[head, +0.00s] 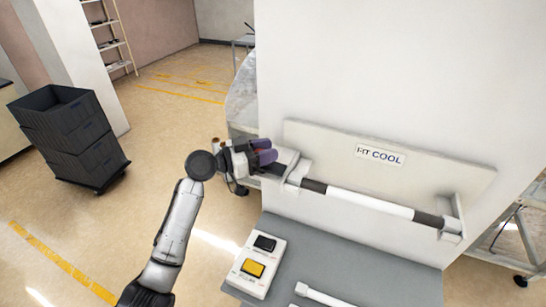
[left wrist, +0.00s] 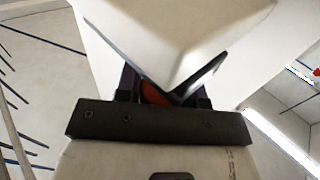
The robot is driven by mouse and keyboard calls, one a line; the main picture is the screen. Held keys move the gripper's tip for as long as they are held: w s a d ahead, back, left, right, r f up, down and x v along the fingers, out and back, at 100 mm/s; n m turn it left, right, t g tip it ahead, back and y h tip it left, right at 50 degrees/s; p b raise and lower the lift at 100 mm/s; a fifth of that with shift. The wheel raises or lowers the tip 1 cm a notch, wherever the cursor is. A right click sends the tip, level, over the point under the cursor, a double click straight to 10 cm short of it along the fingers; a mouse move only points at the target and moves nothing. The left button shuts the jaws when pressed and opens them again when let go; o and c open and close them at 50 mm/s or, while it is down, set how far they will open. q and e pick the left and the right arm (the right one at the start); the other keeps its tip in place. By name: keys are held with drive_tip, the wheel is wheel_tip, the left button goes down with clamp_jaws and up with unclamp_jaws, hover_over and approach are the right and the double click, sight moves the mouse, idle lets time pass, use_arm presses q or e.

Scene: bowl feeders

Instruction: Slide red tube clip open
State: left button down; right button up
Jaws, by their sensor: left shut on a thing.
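A white tube with dark bands (head: 368,201) runs along a white wall panel (head: 325,140) marked "FIT COOL". A white bracket (head: 452,227) holds its right end, and another bracket (head: 297,168) stands at its left end. My left gripper (head: 266,153) is at the left bracket, its purplish fingers against it. In the left wrist view, a small part of the red tube clip (left wrist: 153,94) shows between the fingers, under a white bracket edge (left wrist: 180,45). The gripper is shut on the clip, which is mostly hidden. My right gripper is in neither view.
Below the tube is a grey surface (head: 345,265) with a control box (head: 257,264) bearing a black and a yellow button. A white bar (head: 318,295) lies near its front edge. Stacked dark crates (head: 68,135) stand on the floor at left. Open floor lies between.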

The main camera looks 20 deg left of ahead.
use_arm(q)
drive_tip(key=c, duration=1.2)
unclamp_jaws()
drive_tip(key=shift+a, duration=0.2)
drive_tip(key=o, duration=0.4)
drive_tip(key=shift+a, duration=0.15)
drive_tip(key=shift+c, duration=0.2)
drive_tip(key=shift+o, duration=0.3)
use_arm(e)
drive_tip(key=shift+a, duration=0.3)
use_arm(q)
drive_tip(key=b+v, duration=0.3)
drive_tip(key=v, duration=1)
drive_tip(key=shift+s+a, duration=0.2)
drive_tip(key=shift+s, duration=0.1)
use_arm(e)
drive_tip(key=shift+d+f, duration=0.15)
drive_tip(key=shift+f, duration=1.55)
